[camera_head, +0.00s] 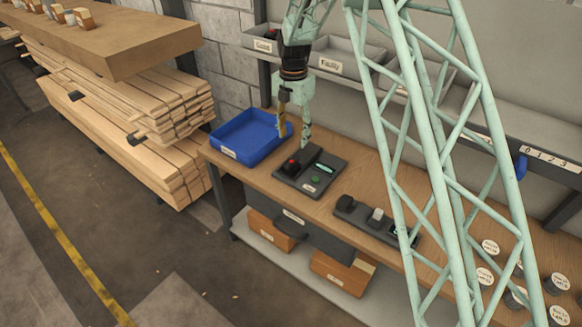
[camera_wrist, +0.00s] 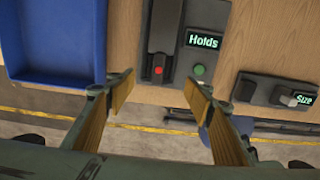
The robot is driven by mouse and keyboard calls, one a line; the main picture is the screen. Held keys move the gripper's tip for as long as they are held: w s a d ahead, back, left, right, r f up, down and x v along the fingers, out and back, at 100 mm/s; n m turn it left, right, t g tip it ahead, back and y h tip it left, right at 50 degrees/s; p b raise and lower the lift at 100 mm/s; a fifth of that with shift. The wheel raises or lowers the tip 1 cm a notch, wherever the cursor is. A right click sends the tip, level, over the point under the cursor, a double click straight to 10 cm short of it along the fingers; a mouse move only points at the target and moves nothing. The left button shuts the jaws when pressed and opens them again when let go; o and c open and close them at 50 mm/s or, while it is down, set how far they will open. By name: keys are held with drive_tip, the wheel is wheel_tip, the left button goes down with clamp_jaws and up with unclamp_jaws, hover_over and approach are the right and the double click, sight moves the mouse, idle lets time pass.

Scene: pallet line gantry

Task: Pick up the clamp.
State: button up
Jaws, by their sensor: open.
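I cannot make out for certain which thing is the clamp. A small blue object (camera_head: 520,168) hangs at the shelf's edge on the right in the head view; its shape is too small to tell. My gripper (camera_head: 294,132) is open, pointing down over the workbench, between the blue tray and the black "Holds" device (camera_head: 322,181). In the wrist view, the open fingers (camera_wrist: 158,92) have nothing between them. The device (camera_wrist: 206,16) lies beyond them, with a dark raised bar, a red button and a green button.
The blue tray (camera_head: 218,143) sits at the bench's left end. A black "Size" device (camera_head: 350,206) lies farther right, partly behind my lattice arm. Bins marked "Good" (camera_head: 262,45) and "Faulty" (camera_head: 330,67) line the shelf behind. Lumber (camera_head: 150,105) is stacked left. Labelled round containers (camera_head: 490,246) stand at right.

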sight(292, 161)
drive_tip(key=shift+f, duration=4.25)
drive_tip(key=shift+f, duration=0.1)
drive_tip(key=shift+s+a+f, duration=0.1)
drive_tip(key=shift+a+f, duration=0.05)
drive_tip(key=shift+f, duration=1.1)
drive_tip(key=shift+a+f, duration=0.1)
drive_tip(key=shift+f, duration=1.15)
drive_tip(key=shift+c, duration=0.3)
drive_tip(key=c, duration=1.1)
